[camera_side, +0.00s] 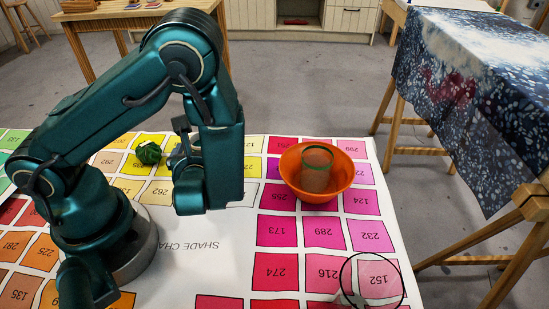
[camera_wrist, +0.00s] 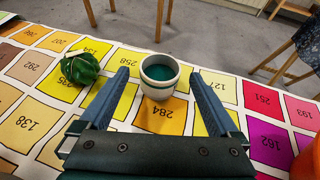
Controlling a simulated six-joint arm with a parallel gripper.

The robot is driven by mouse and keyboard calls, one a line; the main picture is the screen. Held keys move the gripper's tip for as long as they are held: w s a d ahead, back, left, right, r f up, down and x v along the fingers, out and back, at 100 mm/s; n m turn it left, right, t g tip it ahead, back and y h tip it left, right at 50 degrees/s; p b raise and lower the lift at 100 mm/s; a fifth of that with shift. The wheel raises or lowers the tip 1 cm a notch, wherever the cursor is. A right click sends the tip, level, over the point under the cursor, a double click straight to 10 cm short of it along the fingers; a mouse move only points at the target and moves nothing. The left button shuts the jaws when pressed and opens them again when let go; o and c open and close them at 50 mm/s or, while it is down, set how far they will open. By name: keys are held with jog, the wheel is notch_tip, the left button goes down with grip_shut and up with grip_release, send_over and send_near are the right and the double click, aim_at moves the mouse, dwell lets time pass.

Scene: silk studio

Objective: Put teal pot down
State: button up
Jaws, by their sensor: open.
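The teal pot (camera_wrist: 158,91), a small pale round pot with a teal inside and a darker band, appears upright on a yellow square of the shade chart in the wrist view. My gripper (camera_wrist: 158,76) is open, with one finger on each side of the pot and a visible gap to each. The fingers do not appear to touch it. In the side view my arm covers most of this spot, so the pot cannot be made out clearly there.
A dark green faceted object (camera_side: 148,153) lies left of the pot; it also shows in the wrist view (camera_wrist: 80,67). An orange bowl (camera_side: 291,184) holding a clear green-rimmed cup (camera_side: 316,172) stands to the right. The shade chart (camera_side: 200,270) has clear room in front.

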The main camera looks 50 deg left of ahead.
jog(key=v, duration=0.4)
jog(key=shift+d+r, duration=0.15)
jog(key=shift+d, duration=0.15)
jog(key=shift+s+d+r, duration=0.2)
jog(key=shift+s, duration=0.15)
jog(key=shift+s+a+r+n+g, duration=0.2)
jog(key=shift+s+n+g, duration=0.1)
jog(key=shift+n+g, duration=0.4)
jog(key=s+n+g, duration=0.1)
jog(key=n, duration=0.1)
jog(key=s+r+n+g+h, duration=0.1)
jog(key=n, duration=0.1)
jog(key=s+n+g, duration=0.1)
jog(key=n, duration=0.2)
jog(key=shift+s+a+r+g+h, duration=0.25)
jog(key=shift+s+r+g+h, duration=0.05)
jog(key=shift+s+h, duration=0.1)
jog(key=d+r+n+t+h, duration=0.3)
jog(key=d+r+n+h, duration=0.4)
jog(key=n, duration=0.8)
notch_tip(320, 180, up, 2)
jog(key=h, duration=0.2)
jog(key=shift+w+d+n+t+h, duration=0.25)
jog(key=shift+d+n+t+h, duration=0.05)
jog(key=shift+d+t+h, duration=0.1)
